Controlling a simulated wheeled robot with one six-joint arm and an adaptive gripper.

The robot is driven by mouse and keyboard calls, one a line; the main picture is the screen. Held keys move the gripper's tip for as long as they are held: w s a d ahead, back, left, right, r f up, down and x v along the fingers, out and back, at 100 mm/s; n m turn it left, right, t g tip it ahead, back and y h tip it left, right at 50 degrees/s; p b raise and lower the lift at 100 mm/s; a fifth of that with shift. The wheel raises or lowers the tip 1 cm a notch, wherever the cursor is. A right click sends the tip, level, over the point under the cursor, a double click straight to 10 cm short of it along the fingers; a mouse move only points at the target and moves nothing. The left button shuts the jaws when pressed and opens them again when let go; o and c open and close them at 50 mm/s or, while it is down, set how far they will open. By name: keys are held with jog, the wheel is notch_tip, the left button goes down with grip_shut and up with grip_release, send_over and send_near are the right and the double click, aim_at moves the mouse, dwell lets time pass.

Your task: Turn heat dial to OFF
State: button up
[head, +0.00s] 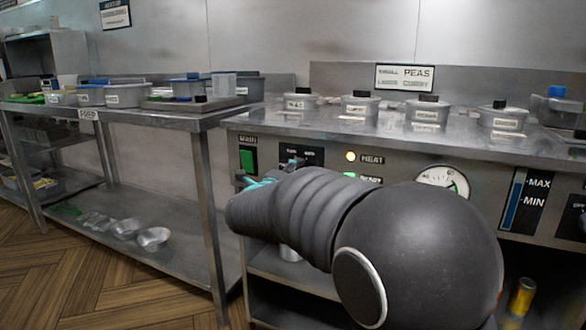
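The steel range front carries a green switch (248,159), a small black labelled control (300,158), an amber lamp (350,156) beside the word HEAT, and a lit green lamp below it. A dark dial panel (574,217) is cut off by the right edge; its setting cannot be read. I cannot tell which control is the heat dial. My dark arm crosses the middle of the panel and hides part of it. My gripper (257,183) shows only as teal finger parts near the small black control. Its opening and any contact are hidden.
A steel prep table (180,118) with tubs stands left; wooden floor is clear in front.

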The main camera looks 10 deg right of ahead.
jog(key=shift+a+r+n+p, duration=0.1)
jog(key=shift+n+p, duration=1.15)
jog(key=shift+n, duration=0.65)
jog(key=shift+r+n+p, duration=0.1)
jog(key=shift+n+p, duration=1.15)
jog(key=shift+n, duration=0.65)
jog(key=shift+f, duration=0.1)
jog(key=o, duration=1.2)
jog(key=shift+c, duration=0.2)
jog(key=v, duration=1.1)
jog(key=shift+s+a, duration=0.2)
jog(key=shift+s, duration=0.15)
